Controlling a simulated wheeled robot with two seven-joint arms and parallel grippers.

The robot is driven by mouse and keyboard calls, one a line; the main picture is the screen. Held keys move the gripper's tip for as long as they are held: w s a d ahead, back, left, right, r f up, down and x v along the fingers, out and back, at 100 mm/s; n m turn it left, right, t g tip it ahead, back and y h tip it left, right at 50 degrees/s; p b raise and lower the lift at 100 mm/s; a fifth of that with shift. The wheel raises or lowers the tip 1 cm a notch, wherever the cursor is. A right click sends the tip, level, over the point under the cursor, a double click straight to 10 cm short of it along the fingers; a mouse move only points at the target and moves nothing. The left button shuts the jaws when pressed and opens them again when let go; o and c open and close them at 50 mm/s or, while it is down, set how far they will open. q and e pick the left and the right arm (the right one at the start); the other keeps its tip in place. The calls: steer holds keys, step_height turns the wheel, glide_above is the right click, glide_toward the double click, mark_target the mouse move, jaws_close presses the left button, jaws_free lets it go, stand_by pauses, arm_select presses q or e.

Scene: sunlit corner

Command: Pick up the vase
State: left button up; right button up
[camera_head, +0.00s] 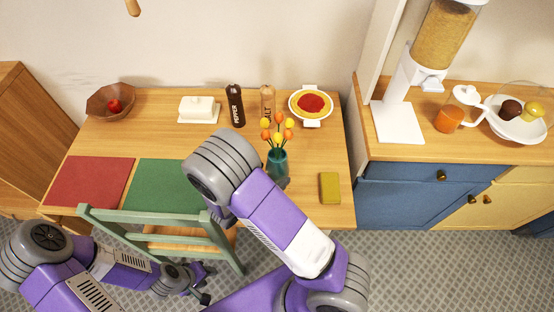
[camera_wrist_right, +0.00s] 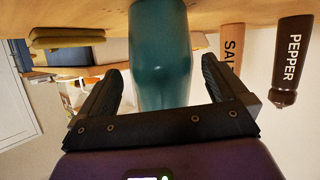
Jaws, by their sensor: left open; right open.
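The vase (camera_head: 278,167) is teal and stands on the wooden table, holding orange and yellow flowers. In the right wrist view, which is upside down, the vase (camera_wrist_right: 162,45) fills the space between the two black fingers of my right gripper (camera_wrist_right: 161,70). In the head view my right gripper is hidden by my own arm, just left of the vase. My left gripper (camera_head: 208,283) is open and empty, low beside the green chair, away from the vase.
The table (camera_head: 325,150) also holds a pepper mill (camera_head: 235,106), a salt mill (camera_head: 267,100), a pie dish (camera_head: 311,120), a butter dish (camera_head: 199,109), a bowl (camera_head: 98,106) and a yellow-green sponge (camera_head: 329,188). A green chair (camera_head: 150,217) stands at the front edge.

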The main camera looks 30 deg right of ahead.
steer(key=b+x, duration=0.1)
steer(key=x, duration=0.3)
steer(key=shift+w+d+f, duration=0.1)
steer(key=shift+d+f, duration=0.05)
steer(key=shift+c, duration=0.5)
steer(key=c, duration=1.5)
